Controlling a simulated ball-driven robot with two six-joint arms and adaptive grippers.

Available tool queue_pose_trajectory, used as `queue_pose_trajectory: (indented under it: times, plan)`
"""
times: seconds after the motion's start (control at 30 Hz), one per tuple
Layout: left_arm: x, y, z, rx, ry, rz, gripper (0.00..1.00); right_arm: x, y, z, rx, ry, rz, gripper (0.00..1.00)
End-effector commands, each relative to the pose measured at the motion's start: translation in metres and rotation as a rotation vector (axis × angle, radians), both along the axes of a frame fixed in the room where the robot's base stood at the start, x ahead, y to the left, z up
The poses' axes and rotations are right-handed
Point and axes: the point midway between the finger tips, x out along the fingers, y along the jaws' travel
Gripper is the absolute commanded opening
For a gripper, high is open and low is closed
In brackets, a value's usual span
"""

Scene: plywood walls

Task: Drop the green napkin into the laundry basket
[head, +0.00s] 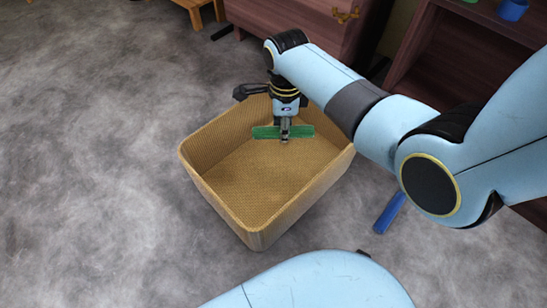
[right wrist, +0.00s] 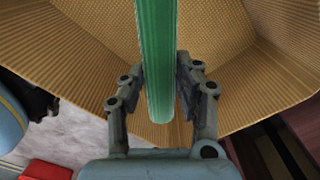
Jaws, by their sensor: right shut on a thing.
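The green napkin (head: 264,132) is held in my right gripper (head: 285,134), over the inside of the laundry basket (head: 222,204). The basket is a tan woven open box on the floor. In the right wrist view, the napkin (right wrist: 155,60) stands as a green strip between the two fingers of my right gripper (right wrist: 160,85), which is shut on it. The basket's woven inside (right wrist: 230,35) fills the view beyond the napkin. The inside of the basket that shows in the head view is bare. My left gripper is not in view.
A dark reddish wooden cabinet (head: 300,25) stands behind the basket. A shelf unit (head: 440,60) at the right holds a blue cup (head: 512,9). A blue object (head: 389,212) lies on the floor right of the basket. The grey floor (head: 90,150) at left is clear.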

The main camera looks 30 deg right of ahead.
Motion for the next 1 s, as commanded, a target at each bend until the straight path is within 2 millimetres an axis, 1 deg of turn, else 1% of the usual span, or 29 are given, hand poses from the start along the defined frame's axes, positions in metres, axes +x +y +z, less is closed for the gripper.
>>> queue_pose_trajectory:
  times: [0.13, 0.17, 0.3, 0.37, 0.63, 0.73, 0.87, 1.0]
  plan:
    - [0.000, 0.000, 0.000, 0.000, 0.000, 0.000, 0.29, 0.000, 0.000, 0.001, 0.000, -0.001, 0.000, 0.04]
    - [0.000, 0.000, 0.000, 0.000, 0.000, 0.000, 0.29, 0.000, 0.000, 0.001, 0.000, -0.001, 0.000, 0.34]
    - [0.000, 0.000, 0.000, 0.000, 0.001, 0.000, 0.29, 0.000, 0.000, 0.000, 0.000, -0.001, 0.000, 0.52]
    - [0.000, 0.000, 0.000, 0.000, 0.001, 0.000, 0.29, 0.000, 0.000, 0.000, 0.000, -0.001, 0.000, 0.58]
    - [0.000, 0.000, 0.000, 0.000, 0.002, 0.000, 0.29, 0.000, 0.000, 0.001, 0.000, -0.001, 0.000, 0.58]
    - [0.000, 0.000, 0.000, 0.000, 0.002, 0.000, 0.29, 0.001, 0.000, 0.009, 0.000, -0.004, 0.000, 0.58]
    - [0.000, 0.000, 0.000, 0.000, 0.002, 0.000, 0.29, 0.001, 0.000, 0.032, 0.000, -0.004, 0.000, 0.58]
    - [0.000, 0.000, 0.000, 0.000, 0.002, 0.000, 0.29, 0.001, 0.000, 0.065, 0.000, -0.005, 0.000, 0.58]
